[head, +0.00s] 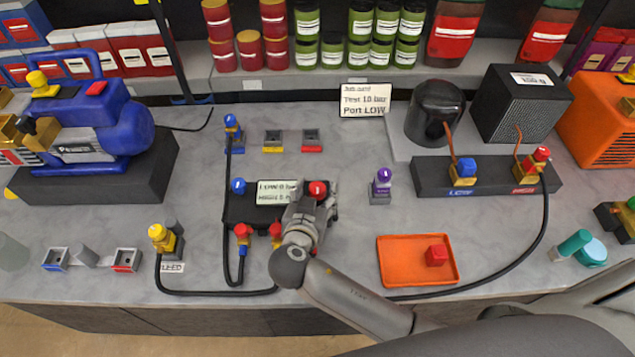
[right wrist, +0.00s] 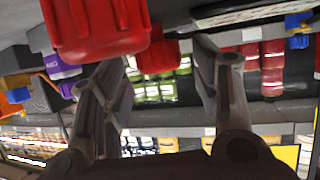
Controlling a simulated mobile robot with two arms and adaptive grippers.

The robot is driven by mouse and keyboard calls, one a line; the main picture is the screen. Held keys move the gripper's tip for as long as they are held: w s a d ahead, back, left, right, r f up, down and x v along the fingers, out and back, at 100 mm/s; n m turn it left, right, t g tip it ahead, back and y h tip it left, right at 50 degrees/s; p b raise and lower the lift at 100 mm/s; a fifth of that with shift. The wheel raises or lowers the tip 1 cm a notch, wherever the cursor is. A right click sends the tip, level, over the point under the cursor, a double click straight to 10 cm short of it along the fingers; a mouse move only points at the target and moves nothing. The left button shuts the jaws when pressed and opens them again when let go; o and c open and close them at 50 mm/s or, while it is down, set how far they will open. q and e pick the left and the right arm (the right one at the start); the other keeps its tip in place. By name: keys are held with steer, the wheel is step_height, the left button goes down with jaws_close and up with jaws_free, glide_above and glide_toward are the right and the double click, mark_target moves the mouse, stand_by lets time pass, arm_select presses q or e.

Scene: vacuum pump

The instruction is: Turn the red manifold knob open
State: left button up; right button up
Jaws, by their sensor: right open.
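The red manifold knob (head: 318,188) is at the right end of the dark manifold (head: 238,208), beside its label plate (head: 277,192). A blue knob (head: 238,186) is at the other end. My right gripper (head: 316,204) is open at the red knob, reaching in from the front. In the right wrist view, a red part (right wrist: 158,55) shows between the open fingers (right wrist: 158,75), and a larger red part (right wrist: 95,28) is closer to the camera. I cannot tell whether the fingers touch the knob. My left gripper is out of view.
Red-capped hose fittings (head: 242,231) stand at the manifold's front. A purple-topped valve (head: 382,183) and an orange tray (head: 392,278) with a red block (head: 437,255) are to the right. A blue pump (head: 120,130) is at left. A black hose (head: 530,240) crosses the right bench.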

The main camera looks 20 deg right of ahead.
steer(key=x, duration=0.2)
steer(key=shift+w+d, duration=0.1)
steer(key=shift+w, duration=0.15)
steer(key=shift+f, duration=0.1)
steer(key=shift+w, duration=0.1)
steer(key=shift+c, duration=0.3)
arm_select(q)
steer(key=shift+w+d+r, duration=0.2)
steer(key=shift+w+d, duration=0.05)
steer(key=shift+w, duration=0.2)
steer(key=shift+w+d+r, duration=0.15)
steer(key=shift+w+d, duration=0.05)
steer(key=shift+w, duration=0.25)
arm_select(e)
steer(key=c, duration=1)
